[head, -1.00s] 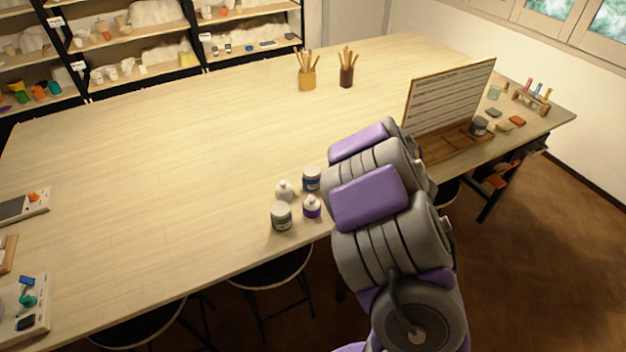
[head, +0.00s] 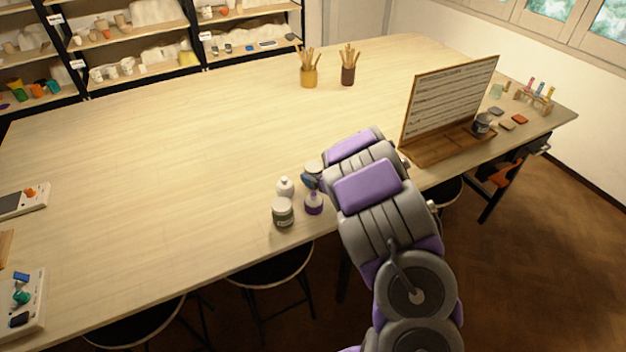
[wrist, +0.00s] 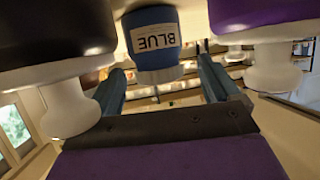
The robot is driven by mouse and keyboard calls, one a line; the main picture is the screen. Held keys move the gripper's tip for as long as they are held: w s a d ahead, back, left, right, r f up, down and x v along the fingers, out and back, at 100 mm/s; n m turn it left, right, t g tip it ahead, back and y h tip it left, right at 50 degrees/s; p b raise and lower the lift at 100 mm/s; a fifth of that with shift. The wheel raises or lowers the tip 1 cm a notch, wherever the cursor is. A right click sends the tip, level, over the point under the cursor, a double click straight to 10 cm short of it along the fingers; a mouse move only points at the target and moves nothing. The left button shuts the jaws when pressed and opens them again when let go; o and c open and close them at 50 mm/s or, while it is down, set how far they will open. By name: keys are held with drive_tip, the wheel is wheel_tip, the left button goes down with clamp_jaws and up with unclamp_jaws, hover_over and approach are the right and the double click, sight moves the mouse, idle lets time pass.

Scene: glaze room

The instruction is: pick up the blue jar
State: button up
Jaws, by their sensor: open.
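The blue jar (wrist: 155,40), with a white label reading BLUE, hangs upside down in the tilted wrist view, at the top middle. In the head view the blue jar (head: 313,168) stands at the table's near edge, partly hidden by my arm. My gripper (wrist: 160,70) is open, its two dark teal fingers on either side of the jar in the picture. I cannot tell whether they touch it. In the head view the fingers are mostly hidden by my arm.
In the wrist view, white-necked bottles crowd both sides. Brush pots (head: 309,77) and a board on a wooden stand (head: 447,100) are farther off. The table's left middle is clear.

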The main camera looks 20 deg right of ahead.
sight(311, 168)
drive_tip(key=shift+d+b+x, duration=0.1)
drive_tip(key=shift+b+x, duration=0.35)
drive_tip(key=shift+x, duration=0.85)
drive_tip(key=shift+d+b+x, duration=0.15)
drive_tip(key=shift+b+x, duration=0.3)
drive_tip(key=shift+x, duration=0.85)
drive_tip(key=shift+a, duration=0.15)
drive_tip(key=shift+c, duration=0.6)
drive_tip(key=c, duration=1)
